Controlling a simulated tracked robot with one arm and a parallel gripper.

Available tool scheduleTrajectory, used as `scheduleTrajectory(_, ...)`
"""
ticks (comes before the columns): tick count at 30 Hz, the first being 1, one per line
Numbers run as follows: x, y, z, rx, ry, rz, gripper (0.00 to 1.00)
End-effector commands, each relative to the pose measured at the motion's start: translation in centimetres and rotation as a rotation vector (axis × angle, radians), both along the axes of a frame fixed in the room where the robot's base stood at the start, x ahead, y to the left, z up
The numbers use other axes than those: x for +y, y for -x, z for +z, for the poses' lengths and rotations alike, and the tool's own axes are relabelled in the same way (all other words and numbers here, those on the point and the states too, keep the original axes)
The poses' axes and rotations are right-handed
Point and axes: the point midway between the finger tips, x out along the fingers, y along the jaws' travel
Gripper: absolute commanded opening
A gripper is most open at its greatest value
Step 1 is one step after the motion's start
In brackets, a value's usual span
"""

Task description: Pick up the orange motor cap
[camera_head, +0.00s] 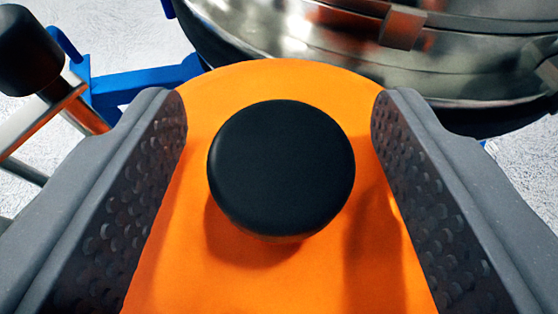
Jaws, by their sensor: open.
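The orange motor cap (180,262) fills the middle of the head camera view, its rounded far edge near the top. A round black knob (281,168) stands on top of it and casts a shadow on the orange surface. My gripper (280,112) is open, with one grey dimpled finger on the left and one on the right. The knob lies between the fingers, with a clear gap on each side. The fingers overlap the left and right sides of the cap in the picture; whether they touch it I cannot tell. The cap's near edge is out of frame.
The shiny metal sifter bowl (330,70) curves across the top right, close behind the cap. A blue frame (135,83) shows at the upper left. A black round-ended handle (28,50) on a metal rod stands at the far left. Pale speckled floor lies beyond.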

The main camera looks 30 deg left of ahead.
Motion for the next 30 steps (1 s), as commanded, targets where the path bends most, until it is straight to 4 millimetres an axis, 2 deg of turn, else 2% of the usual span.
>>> scheduleTrajectory(6,0.0,0.0,0.0,0.0,0.0,0.0,0.55)
scheduleTrajectory(12,0.0,0.0,0.0,0.0,0.0,-0.001,0.0)
scheduleTrajectory(23,-0.1,0.0,0.2,0.0,0.0,-0.001,0.0)
scheduleTrajectory(30,-0.1,0.0,2.0,-0.001,0.002,-0.001,0.0)
